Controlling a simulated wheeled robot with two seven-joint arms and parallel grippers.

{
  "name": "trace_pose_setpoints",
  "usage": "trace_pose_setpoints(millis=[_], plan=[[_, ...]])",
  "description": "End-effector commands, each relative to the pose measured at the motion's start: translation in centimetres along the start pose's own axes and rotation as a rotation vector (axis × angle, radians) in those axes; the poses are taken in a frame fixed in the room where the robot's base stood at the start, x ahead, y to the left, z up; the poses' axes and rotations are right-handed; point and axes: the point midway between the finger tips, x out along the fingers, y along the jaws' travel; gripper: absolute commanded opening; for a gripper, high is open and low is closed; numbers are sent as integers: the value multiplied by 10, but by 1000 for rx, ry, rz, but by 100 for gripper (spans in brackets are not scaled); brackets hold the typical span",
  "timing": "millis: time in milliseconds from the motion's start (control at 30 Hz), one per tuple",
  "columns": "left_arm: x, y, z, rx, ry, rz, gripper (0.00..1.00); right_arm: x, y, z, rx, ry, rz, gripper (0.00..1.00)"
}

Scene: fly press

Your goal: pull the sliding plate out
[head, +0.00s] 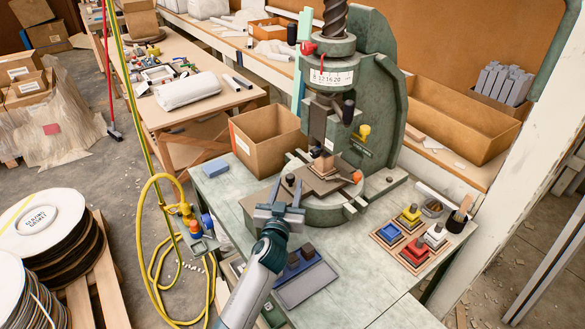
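The green fly press (383,75) stands on the pale green workbench, its screw and ram above a round base. The sliding plate (318,186), flat and brownish, lies on the base under the ram, with a small wooden block (323,163) on it. My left gripper (286,186) is at the near left edge of the plate, its two fingers apart and pointing toward it. I see nothing between the fingers. Whether a finger touches the plate I cannot tell. My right gripper is not in view.
A cardboard box (265,138) stands left of the press. A blue tray (305,284) with dark blocks lies beside my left arm. Several coloured pieces sit on wooden bases (415,255) at the right, near a dark cup (457,222).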

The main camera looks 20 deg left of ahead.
Motion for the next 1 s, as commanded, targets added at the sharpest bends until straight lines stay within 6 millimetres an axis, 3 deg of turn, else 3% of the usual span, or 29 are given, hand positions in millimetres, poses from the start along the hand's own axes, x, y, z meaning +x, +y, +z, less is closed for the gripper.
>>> trace_pose_setpoints(millis=[200, 433, 633, 967, 1000], plan=[[38, 0, -1, 0, -1, -1, 40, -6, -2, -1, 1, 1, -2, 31], [66, 0, 0, -1, 0, -1, 40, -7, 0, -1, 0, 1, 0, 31], [77, 0, 0, -1, -1, 0, 40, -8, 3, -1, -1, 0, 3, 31], [78, 0, 0, -1, -1, 0, 40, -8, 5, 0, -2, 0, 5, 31], [78, 0, 0, -1, -1, 0, 30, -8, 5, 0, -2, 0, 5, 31]])
